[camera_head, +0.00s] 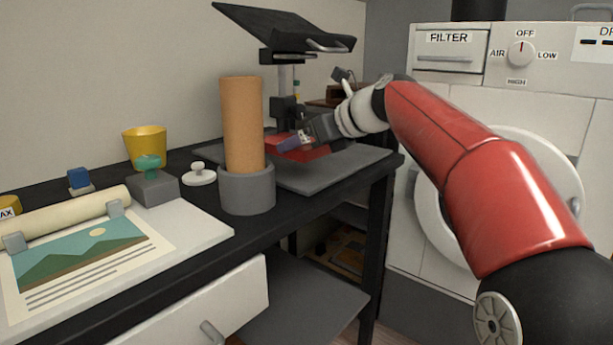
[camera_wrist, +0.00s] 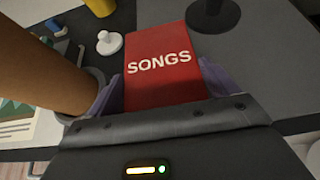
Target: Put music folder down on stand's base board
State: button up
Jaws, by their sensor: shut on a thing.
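The red music folder (camera_head: 312,153) is held low over the grey base board (camera_head: 345,168) of the black stand (camera_head: 285,30). In the wrist view the folder (camera_wrist: 160,45) lies face up with "SONGS" on its cover. My gripper (camera_head: 296,142) is shut on the folder; its two purple-grey fingers flank it in the wrist view (camera_wrist: 162,90). The stand's post foot (camera_wrist: 212,14) is just beyond the folder's far right corner. The cork cylinder hides the folder's left end in the head view. I cannot tell whether the folder touches the board.
A tall cork cylinder (camera_head: 243,125) in a grey holder (camera_head: 247,190) stands close left of the board. A white knobbed disc (camera_head: 199,175), yellow cup (camera_head: 146,147) and picture sheet (camera_head: 90,255) lie farther left. The board's front right part is clear.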

aim_at(307, 178)
jog(key=shift+f+b, duration=0.95)
jog(key=shift+f, duration=1.45)
jog(key=shift+f, duration=0.1)
jog(key=o, duration=0.9)
jog(key=p+v, duration=0.1)
jog(key=v, duration=1.1)
